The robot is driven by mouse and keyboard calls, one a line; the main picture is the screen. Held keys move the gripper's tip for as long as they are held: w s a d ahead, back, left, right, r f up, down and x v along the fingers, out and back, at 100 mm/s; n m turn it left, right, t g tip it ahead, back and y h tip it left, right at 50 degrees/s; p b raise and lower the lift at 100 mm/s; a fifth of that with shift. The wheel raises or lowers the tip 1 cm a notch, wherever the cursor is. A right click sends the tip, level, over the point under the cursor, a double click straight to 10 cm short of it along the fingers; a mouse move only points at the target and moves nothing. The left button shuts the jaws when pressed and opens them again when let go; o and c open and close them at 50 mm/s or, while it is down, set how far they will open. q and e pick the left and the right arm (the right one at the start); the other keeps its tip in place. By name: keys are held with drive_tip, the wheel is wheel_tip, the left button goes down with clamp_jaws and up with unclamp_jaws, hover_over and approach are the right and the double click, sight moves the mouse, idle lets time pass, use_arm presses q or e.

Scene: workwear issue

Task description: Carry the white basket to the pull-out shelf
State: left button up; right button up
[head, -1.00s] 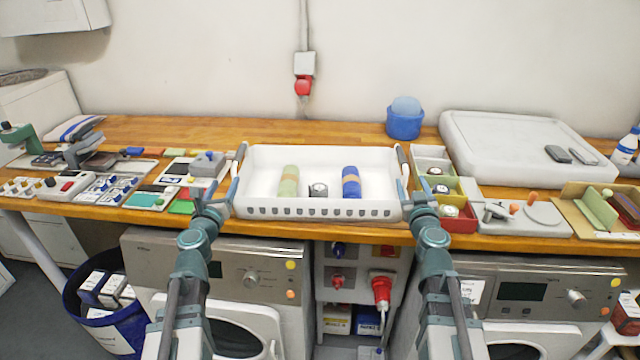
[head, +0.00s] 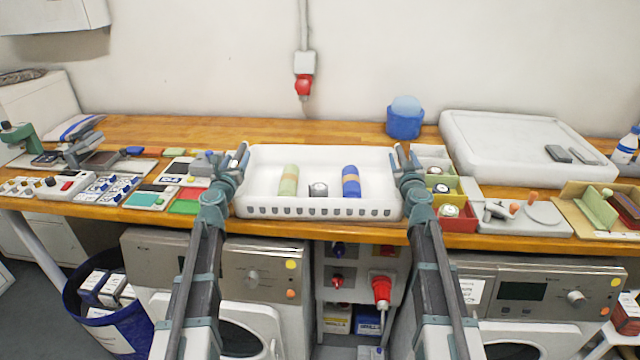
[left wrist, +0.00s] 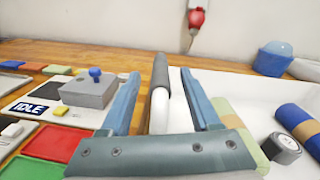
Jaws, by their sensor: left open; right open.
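The white basket (head: 320,154) stands on the wooden worktop, with a green roll (head: 289,180), a blue roll (head: 351,182) and a small dark round item with a pale top (head: 318,189) inside. It has a dark grip on each side. My left gripper (head: 238,158) is open at the basket's left side. In the left wrist view its two fingers (left wrist: 163,105) stand on either side of the basket's dark grip and white rim (left wrist: 160,108), with gaps visible. My right gripper (head: 406,158) is open at the right side grip. I cannot identify the pull-out shelf.
Small bins (head: 441,187) stand close to the basket's right, and a grey box (head: 207,164) on a panel stands close to its left. A large pale tray (head: 500,145) lies at the right. Bare worktop lies behind the basket. Washing machines stand below.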

use_arm(q)
clamp_jaws()
use_arm(e)
clamp_jaws()
idle(1.3)
